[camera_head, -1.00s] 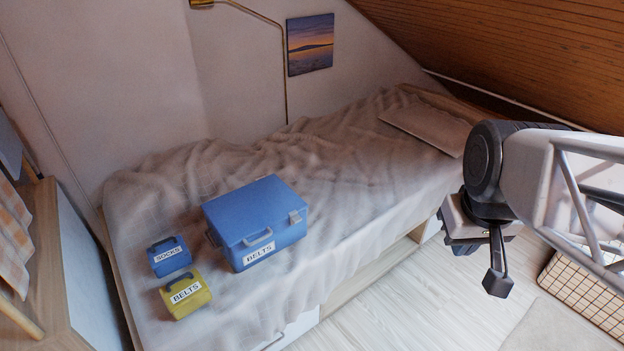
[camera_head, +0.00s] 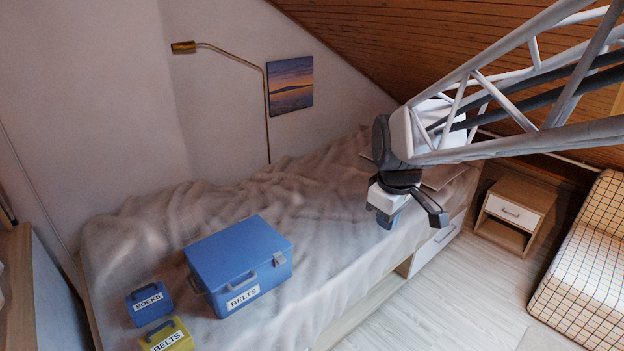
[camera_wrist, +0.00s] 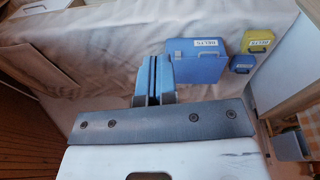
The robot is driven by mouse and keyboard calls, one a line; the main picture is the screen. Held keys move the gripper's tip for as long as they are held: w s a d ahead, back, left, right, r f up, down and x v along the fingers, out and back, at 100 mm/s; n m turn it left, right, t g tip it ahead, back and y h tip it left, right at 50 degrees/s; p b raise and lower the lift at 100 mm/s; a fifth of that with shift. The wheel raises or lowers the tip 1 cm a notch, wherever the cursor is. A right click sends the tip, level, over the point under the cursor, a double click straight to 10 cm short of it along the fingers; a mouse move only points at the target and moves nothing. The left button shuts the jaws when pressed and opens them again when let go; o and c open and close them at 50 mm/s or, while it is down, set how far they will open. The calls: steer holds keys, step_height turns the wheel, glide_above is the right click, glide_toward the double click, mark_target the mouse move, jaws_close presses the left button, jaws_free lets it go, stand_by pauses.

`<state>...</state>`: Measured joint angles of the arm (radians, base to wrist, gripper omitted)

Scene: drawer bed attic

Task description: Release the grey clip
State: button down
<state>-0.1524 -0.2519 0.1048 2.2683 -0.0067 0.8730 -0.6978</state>
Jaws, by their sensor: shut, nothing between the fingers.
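A large blue box labelled BELTS (camera_head: 235,255) sits closed on the bed, with a carry handle on its front. The grey clip (camera_head: 281,258) is at the front right corner of the box, across the lid edge. My gripper (camera_head: 388,219) is over the bed's right part, well to the right of the box and clear of it. In the wrist view its blue fingers (camera_wrist: 153,80) are together with nothing between them.
A small blue box labelled SOCKS (camera_head: 149,304) and a small yellow box labelled BELTS (camera_head: 168,338) stand left of the large box on the rumpled bed (camera_head: 325,235). A bedside cabinet (camera_head: 513,214) stands at the right. The sloped wooden ceiling (camera_head: 370,40) is above my arm.

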steer(key=w+a+f+n, duration=0.4)
steer(key=w+a, duration=0.2)
steer(key=w, duration=0.1)
steer(key=w+a+f+n, duration=0.4)
steer(key=w+a, duration=0.1)
steer(key=w, duration=0.3)
steer(key=n+g, duration=0.2)
steer(key=n, duration=0.7)
glide_above(283, 260)
step_height(283, 260, down, 16)
step_height(283, 260, down, 14)
steer(key=shift+r, duration=0.1)
